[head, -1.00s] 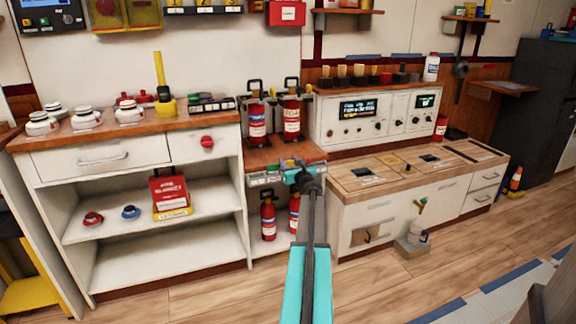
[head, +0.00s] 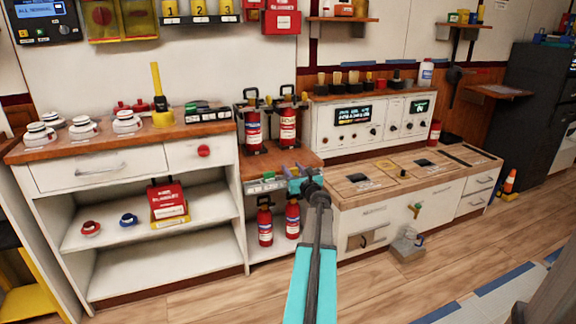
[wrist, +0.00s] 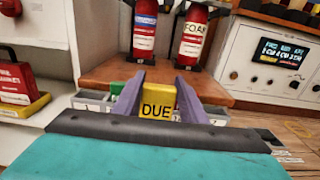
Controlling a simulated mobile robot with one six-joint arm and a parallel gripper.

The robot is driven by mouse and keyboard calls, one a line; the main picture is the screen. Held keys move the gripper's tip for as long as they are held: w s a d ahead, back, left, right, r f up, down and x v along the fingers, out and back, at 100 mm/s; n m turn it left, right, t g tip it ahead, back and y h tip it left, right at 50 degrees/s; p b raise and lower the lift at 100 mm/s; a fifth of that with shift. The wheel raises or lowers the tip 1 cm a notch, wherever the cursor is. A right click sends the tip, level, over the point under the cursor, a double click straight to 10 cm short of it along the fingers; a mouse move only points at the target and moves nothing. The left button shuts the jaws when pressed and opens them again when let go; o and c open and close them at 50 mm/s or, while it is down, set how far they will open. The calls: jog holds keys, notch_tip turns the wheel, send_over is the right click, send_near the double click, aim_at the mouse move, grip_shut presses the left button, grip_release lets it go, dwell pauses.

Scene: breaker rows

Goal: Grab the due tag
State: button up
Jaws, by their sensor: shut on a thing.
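The due tag (wrist: 158,102) is a yellow block with the black word DUE, seen in the wrist view between the two fingers of my gripper (wrist: 157,92). The gripper is shut on it. In the head view my gripper (head: 296,182) is at the front edge of the low wooden shelf, below the fire extinguishers. The tag itself is hidden there behind my arm. In the wrist view a row of grey trays (wrist: 92,103) lies just behind and beside the fingers, with a green piece at the left. I cannot tell whether the tag touches the trays.
Two red extinguishers (head: 253,128) (head: 288,127) stand on the wooden shelf top (head: 262,163), and two more (head: 265,222) stand below. A console with displays (head: 365,118) is at the right. A white shelf unit (head: 150,235) is at the left. The floor (head: 200,300) in front is clear.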

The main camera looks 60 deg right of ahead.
jog(key=p+v, duration=0.1)
jog(key=v, duration=0.6)
jog(key=shift+s+r, duration=0.35)
jog(key=shift+s, duration=0.05)
jog(key=shift+a, duration=0.15)
